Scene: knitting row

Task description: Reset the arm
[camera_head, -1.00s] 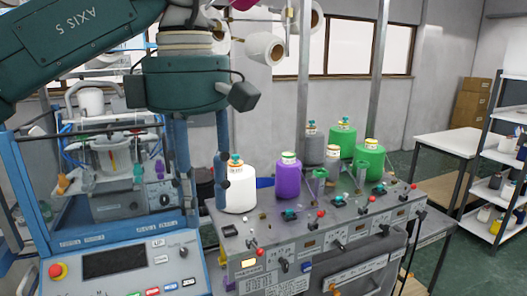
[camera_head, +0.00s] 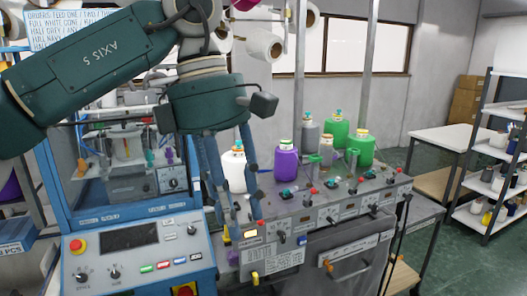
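My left arm comes in from the upper left, and my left gripper (camera_head: 245,222) hangs downward from a dark green wrist. The fingers are in front of the left end of the grey machine bench and partly hide a white cone (camera_head: 233,172). A purple cone (camera_head: 285,161) stands to the right of the gripper, apart from it. My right gripper is not in view.
A blue-framed machine with a control panel (camera_head: 130,238) stands at left, close to the gripper. Grey and green cones (camera_head: 361,148) stand on the grey bench (camera_head: 330,197). A white table (camera_head: 455,137) and shelf rack (camera_head: 488,190) stand at right.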

